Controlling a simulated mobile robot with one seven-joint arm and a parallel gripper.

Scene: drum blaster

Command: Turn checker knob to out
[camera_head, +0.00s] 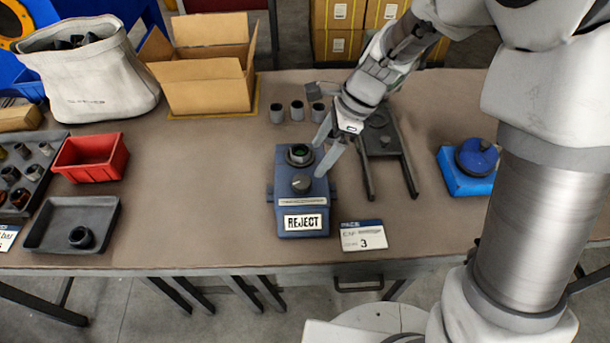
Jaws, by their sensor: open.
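The checker (285,216) is a blue box standing on the table, with a lit "REJECT" panel (303,222) on its front. Its dark round knob (301,184) sits on the top face. Behind the knob is a dark ring-shaped socket (299,155) with a green spot inside. My gripper (317,162) is open, with its two pale fingers pointing down and left. In the picture its tips lie to the right of the socket and just above and right of the knob. Nothing shows between the fingers. Whether a fingertip touches the checker cannot be told.
A dark frame fixture (400,160) stands close right of the checker. Several grey cups (297,110) stand behind it, and a label card (363,235) lies at front right. A red bin (90,158) and dark tray (72,208) are left. A blue block (465,184) is right.

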